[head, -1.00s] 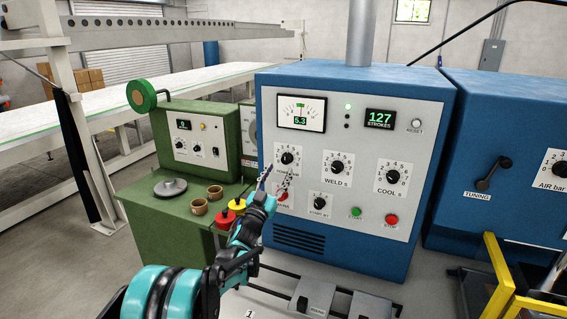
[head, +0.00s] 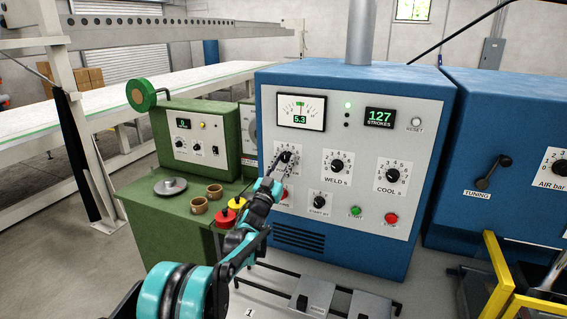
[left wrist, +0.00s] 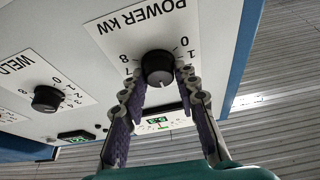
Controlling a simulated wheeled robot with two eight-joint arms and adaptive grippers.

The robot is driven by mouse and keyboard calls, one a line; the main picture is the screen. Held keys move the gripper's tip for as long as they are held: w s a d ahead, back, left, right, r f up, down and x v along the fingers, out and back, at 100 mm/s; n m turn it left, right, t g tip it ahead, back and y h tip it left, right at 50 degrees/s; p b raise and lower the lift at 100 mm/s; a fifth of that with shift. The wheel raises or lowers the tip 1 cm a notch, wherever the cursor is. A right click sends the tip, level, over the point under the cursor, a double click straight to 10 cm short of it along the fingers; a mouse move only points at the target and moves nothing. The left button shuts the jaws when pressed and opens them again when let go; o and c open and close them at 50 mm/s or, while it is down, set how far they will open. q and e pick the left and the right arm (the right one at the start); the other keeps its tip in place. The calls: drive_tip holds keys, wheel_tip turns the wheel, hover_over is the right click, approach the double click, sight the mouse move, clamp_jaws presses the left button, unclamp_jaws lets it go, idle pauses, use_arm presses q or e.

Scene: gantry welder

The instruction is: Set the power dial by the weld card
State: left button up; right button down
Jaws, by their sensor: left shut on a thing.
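The power dial (head: 285,157) is a black knob at the upper left of the blue welder's light grey panel. In the left wrist view the same power dial (left wrist: 158,67) shows upside down under the words POWER kW, with numbers around it. My left gripper (head: 279,163) reaches up to it from below. In the left wrist view my left gripper's (left wrist: 159,76) two fingers are on either side of the knob, shut on it. The meter (head: 301,110) above reads 5.3. I cannot make out a weld card. My right gripper is not in view.
The weld dial (head: 337,166) and cool dial (head: 391,175) are to the right. Below are a green start button (head: 355,212) and a red stop button (head: 391,219). A green cabinet (head: 165,215) with cups stands to the left.

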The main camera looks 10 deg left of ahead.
use_arm(q)
drive_tip(key=shift+m+g+h, duration=0.3)
drive_tip(key=shift+m+h, duration=0.6)
drive_tip(key=shift+m, duration=1)
drive_tip(key=shift+m+g+h, duration=0.6)
drive_tip(key=shift+m+h, duration=0.4)
drive_tip(key=shift+m, duration=1.4)
drive_tip(key=o, duration=1.2)
drive_tip(key=shift+c, duration=0.2)
drive_tip(key=v, duration=1.2)
